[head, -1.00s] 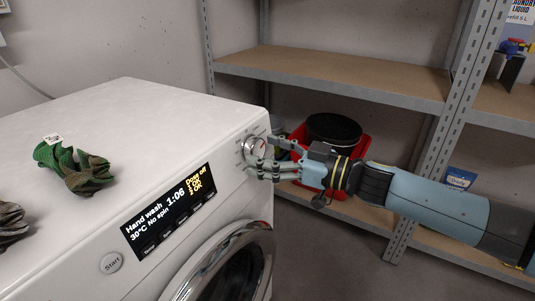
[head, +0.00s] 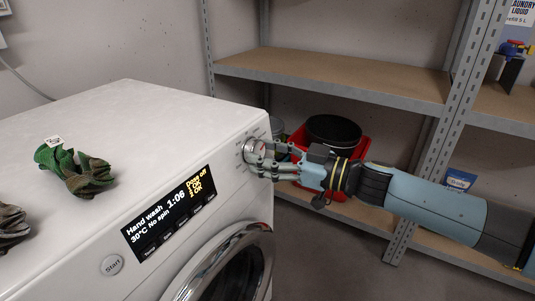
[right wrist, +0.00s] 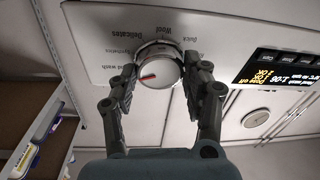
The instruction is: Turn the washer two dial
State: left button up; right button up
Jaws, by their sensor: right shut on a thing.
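The washer (head: 200,118) is white, with its front panel facing right. Its round silver dial (head: 257,147) sits at the far end of the panel. My right gripper (head: 262,156) is at the dial, shut on it. In the right wrist view the dial (right wrist: 158,68) lies between the two fingers of the right gripper (right wrist: 160,90), one on each side. A red mark on the dial points left there, towards the printed programme names. The display (head: 168,213) reads "Hand wash 1:06, 30°C, No spin". My left gripper is not in view.
A metal shelf (head: 340,83) stands behind, with a red tub (head: 350,172) holding a black container.

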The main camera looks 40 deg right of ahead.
jog(key=n+p, duration=0.1)
jog(key=n, duration=0.2)
jog(key=shift+d+r+n+g+y+p, duration=0.1)
jog(key=shift+r+n+g+y+p, duration=0.05)
jog(key=shift+n+g+y+p, duration=0.2)
jog(key=shift+w+n+g+p, duration=0.1)
jog(key=shift+n+g+p, duration=0.45)
jog(key=shift+n, duration=1.2)
jog(key=o, duration=1.2)
jog(key=shift+c, duration=0.2)
jog(key=shift+d, duration=0.1)
jog(key=f+v, duration=0.1)
jog(key=v, duration=1.1)
jog(key=shift+r, duration=0.25)
